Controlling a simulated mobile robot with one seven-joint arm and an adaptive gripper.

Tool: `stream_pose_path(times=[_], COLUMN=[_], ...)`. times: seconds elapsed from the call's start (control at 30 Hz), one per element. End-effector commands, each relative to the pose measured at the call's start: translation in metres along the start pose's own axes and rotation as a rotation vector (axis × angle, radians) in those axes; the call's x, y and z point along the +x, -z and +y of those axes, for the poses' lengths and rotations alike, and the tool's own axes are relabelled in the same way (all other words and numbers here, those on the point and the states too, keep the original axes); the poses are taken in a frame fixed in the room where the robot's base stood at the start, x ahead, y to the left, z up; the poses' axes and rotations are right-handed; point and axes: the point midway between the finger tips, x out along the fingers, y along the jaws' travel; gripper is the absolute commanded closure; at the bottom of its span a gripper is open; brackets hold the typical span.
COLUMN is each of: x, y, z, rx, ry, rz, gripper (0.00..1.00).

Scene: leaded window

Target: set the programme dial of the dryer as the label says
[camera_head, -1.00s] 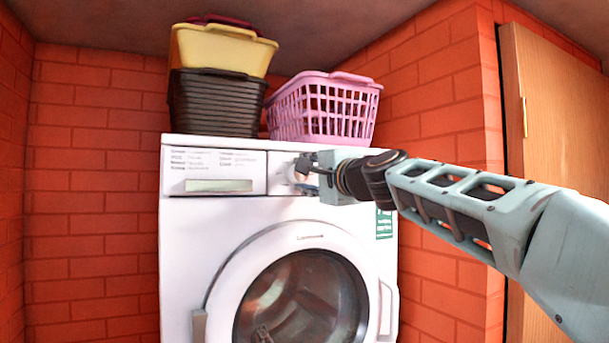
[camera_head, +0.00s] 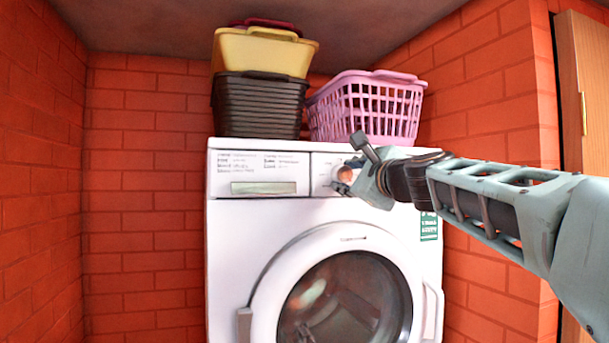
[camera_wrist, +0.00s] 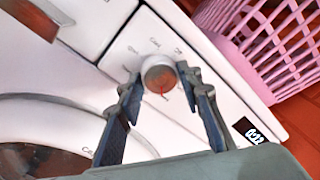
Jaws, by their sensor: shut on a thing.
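The white dryer (camera_head: 262,228) stands against the brick wall. In the head view the dial (camera_head: 345,174) is partly covered by my gripper (camera_head: 357,162). In the wrist view my gripper (camera_wrist: 160,82) has one finger on each side of the dial and is shut on it, tilted to the panel. A green label (camera_head: 428,226) sits on the dryer's front at the right; its text is too small to read.
A pink basket (camera_head: 368,105) stands on the dryer just above the dial. A dark basket (camera_head: 258,105) and a yellow one (camera_head: 262,52) are stacked to its left. A small black display (camera_wrist: 250,131) shows beside my finger. A wooden door (camera_head: 580,90) is at the right.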

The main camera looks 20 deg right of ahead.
Motion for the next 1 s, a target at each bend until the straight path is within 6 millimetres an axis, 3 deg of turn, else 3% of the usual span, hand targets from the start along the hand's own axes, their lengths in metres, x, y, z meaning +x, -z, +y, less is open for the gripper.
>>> stream_pose_path(times=[0.47,0.5,0.63,1.0], x=[0.0002,0.0002,0.0001,-0.0024], y=[0.0009,0.0009,0.0007,0.0007], z=[0.0016,0.0016,0.0013,0.0001], rx=[0.014,0.014,0.013,0.014], ry=[-0.003,-0.003,-0.002,-0.001], rz=[0.002,0.002,0.002,0.001], gripper=[0.91,0.65,0.51,0.49])
